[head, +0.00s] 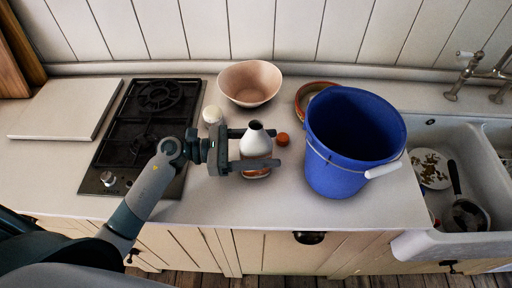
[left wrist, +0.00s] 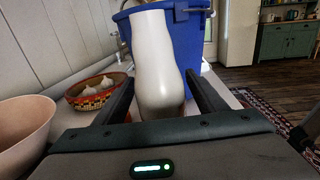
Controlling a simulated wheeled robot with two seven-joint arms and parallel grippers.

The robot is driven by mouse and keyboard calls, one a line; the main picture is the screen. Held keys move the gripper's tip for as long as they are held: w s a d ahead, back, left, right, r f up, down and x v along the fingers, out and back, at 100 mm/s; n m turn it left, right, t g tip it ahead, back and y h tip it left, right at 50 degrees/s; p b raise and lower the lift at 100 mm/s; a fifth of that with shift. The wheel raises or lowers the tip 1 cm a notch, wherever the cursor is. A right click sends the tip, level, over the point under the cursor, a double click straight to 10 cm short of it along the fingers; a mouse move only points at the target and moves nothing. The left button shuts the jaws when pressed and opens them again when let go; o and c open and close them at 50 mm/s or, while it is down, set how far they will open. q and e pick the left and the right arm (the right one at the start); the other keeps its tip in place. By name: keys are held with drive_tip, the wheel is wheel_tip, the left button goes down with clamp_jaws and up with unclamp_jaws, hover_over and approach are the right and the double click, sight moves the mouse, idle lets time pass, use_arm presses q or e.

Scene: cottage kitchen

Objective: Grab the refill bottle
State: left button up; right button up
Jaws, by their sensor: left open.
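A white bottle (head: 255,143) with a narrow dark-tipped neck, which I take to be the refill bottle, stands upright on the counter left of the blue bucket. My left gripper (head: 257,149) is open, with one finger on the far side of the bottle and one on the near side. In the left wrist view the white bottle (left wrist: 159,65) rises between the two fingers of my left gripper (left wrist: 165,100). I cannot tell whether either finger touches it. The near finger hides part of the bottle in the head view. My right gripper is not in view.
A blue bucket (head: 352,135) stands close right of the bottle. A pink bowl (head: 249,82) and a patterned bowl (left wrist: 97,94) with garlic are behind. A small orange thing (head: 282,139) lies beside the bottle. A black hob (head: 143,135) is left, a sink (head: 445,145) right.

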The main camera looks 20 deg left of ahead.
use_arm(q)
drive_tip(key=shift+w+d, duration=0.2)
drive_tip(key=shift+d, duration=0.4)
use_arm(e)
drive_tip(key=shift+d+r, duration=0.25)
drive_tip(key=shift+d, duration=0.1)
use_arm(q)
drive_tip(key=c, duration=1.3)
drive_tip(key=shift+c, duration=0.4)
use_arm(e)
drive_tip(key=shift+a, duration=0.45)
use_arm(q)
drive_tip(key=shift+r, duration=0.2)
